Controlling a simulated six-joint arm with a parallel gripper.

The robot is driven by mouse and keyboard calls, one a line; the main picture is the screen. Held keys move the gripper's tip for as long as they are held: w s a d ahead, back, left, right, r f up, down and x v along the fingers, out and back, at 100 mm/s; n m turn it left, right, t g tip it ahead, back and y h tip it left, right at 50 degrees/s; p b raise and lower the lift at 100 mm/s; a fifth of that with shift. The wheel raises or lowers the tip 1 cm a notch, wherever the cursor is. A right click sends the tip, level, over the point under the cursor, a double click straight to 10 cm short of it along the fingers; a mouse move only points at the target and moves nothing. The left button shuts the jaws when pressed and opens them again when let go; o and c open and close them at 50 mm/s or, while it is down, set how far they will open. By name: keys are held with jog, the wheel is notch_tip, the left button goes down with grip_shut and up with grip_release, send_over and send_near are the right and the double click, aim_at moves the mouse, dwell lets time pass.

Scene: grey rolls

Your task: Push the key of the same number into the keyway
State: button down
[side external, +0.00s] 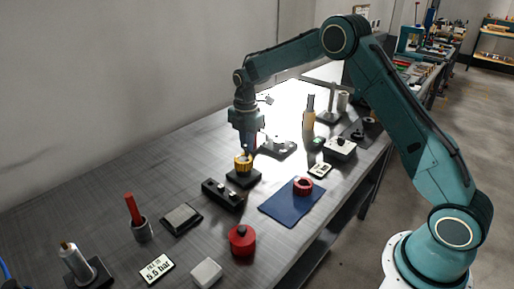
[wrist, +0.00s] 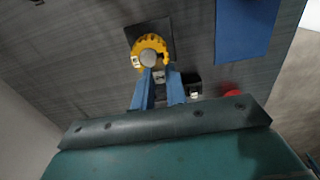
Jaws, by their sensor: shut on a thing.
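A yellow notched hub (side external: 243,163) sits on a dark square base (side external: 243,180) on the bench. In the wrist view the hub (wrist: 160,43) surrounds a grey round shaft end (wrist: 148,57), and a small pale tag shows on its left. My gripper (side external: 247,151) is right at the hub, pointing down. In the wrist view its blue fingers (wrist: 160,77) are shut on a small grey key (wrist: 159,76) with a dark mark, too small to read. The key is beside the shaft at the hub's near edge; I cannot tell whether it is inside the keyway.
A black block (side external: 222,195) with small pieces stands close by. A red ring (side external: 303,186) lies on a blue mat (side external: 290,205). A red round part (side external: 242,240), a grey pad (side external: 181,218), a cup with a red handle (side external: 141,230) and a "5.5 bar" sign (side external: 155,270) stand nearer.

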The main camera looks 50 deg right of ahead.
aim_at(247, 157)
jog(key=shift+f, duration=2.15)
dwell(0.4)
jog(key=c, duration=1.3)
grip_release()
jog(key=shift+c, duration=0.2)
jog(key=shift+r, duration=0.15)
notch_tip(247, 157, up, 14)
jog(key=shift+f, duration=0.2)
